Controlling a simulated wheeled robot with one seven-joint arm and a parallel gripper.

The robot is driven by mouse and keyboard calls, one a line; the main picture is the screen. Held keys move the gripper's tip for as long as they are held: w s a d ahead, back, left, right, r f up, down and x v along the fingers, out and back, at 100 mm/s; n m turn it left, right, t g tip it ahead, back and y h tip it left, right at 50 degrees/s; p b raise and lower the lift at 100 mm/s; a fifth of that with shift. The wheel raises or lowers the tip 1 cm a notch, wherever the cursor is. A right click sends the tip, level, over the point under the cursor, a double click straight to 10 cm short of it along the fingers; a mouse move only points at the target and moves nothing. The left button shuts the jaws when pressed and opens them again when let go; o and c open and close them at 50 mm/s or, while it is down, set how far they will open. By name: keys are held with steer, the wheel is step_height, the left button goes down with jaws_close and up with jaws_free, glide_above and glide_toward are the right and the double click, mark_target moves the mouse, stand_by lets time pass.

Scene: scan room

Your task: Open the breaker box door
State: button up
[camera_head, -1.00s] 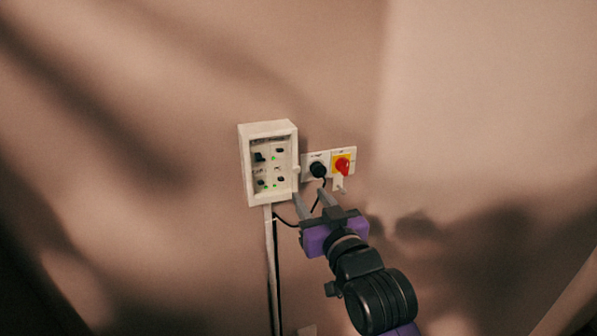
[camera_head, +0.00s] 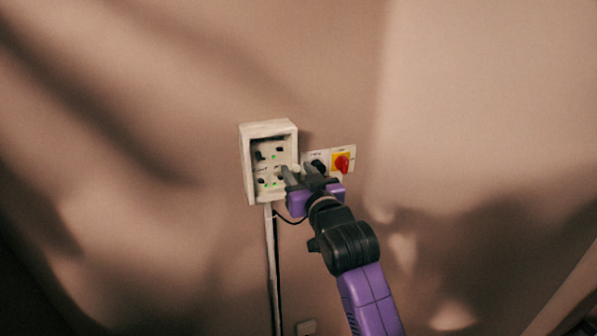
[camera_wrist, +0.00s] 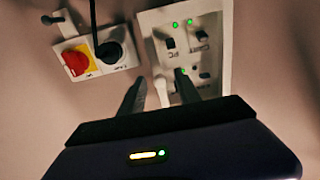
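The breaker box (camera_head: 247,165) is a pale, upright box on the wall, with dark switches and green lights inside its frame. It also shows tilted in the wrist view (camera_wrist: 217,45). The door looks closed, though a clear panel is hard to make out. A small white handle (camera_wrist: 161,90) stands at the box's edge in the wrist view. My gripper (camera_head: 295,169) is at the box's lower right side. Its two dark fingers (camera_wrist: 161,84) are apart, one on each side of the handle. I cannot tell whether either finger touches it.
A black plug (camera_wrist: 109,52) and a red rotary switch on a yellow plate (camera_head: 342,162) sit on the wall right of the box, close to my gripper. A pale conduit (camera_head: 269,250) runs down from the box. The wall left of the box is clear.

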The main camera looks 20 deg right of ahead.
jaws_close()
stand_by(1.4)
